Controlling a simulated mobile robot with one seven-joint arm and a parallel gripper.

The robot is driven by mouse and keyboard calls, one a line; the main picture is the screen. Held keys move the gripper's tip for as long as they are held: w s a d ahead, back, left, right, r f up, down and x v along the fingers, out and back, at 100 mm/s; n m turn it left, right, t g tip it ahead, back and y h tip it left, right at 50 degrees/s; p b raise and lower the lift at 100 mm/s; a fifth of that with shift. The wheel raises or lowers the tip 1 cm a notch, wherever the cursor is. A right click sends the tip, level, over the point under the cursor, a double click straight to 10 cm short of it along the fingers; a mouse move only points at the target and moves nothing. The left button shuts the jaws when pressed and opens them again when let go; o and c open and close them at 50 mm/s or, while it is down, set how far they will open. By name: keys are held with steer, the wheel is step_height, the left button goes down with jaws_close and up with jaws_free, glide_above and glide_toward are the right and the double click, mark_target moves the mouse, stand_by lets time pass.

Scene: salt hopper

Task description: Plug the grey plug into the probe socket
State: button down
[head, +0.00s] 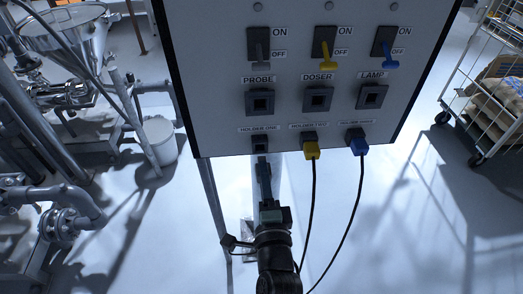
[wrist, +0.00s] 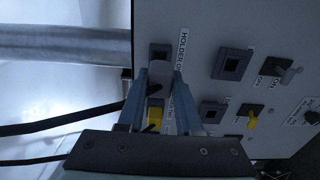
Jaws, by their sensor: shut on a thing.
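The grey plug (wrist: 158,76) is between the fingers of my gripper (wrist: 160,82) in the wrist view, right at the holder one opening (wrist: 160,52). I cannot tell whether its tip is still inside that holder. In the head view my gripper (head: 262,162) points up at holder one (head: 260,144) on the panel's lower edge, and its fingers mostly hide the plug. The probe socket (head: 260,102) is a dark square frame directly above holder one, empty. It also shows in the wrist view (wrist: 232,64), right of the fingers.
The yellow plug (head: 311,149) sits in holder two and the blue plug (head: 358,146) in holder three, with black cables hanging down. The doser socket (head: 317,99) and lamp socket (head: 371,96) are empty. Grey, yellow and blue switch levers point down, toward OFF. The panel front is otherwise clear.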

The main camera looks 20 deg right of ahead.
steer(key=shift+r, duration=0.1)
steer(key=s+a+r+p, duration=0.1)
steer(key=s+r+p, duration=0.2)
steer(key=r+p, duration=1)
steer(key=shift+s+p, duration=0.4)
steer(key=shift+p, duration=0.5)
steer(key=shift+w+f, duration=0.1)
steer(key=shift+b+x, duration=0.8)
steer(key=shift+x, duration=2)
steer(key=shift+b+x, duration=0.4)
steer(key=shift+x, duration=1.35)
jaws_free()
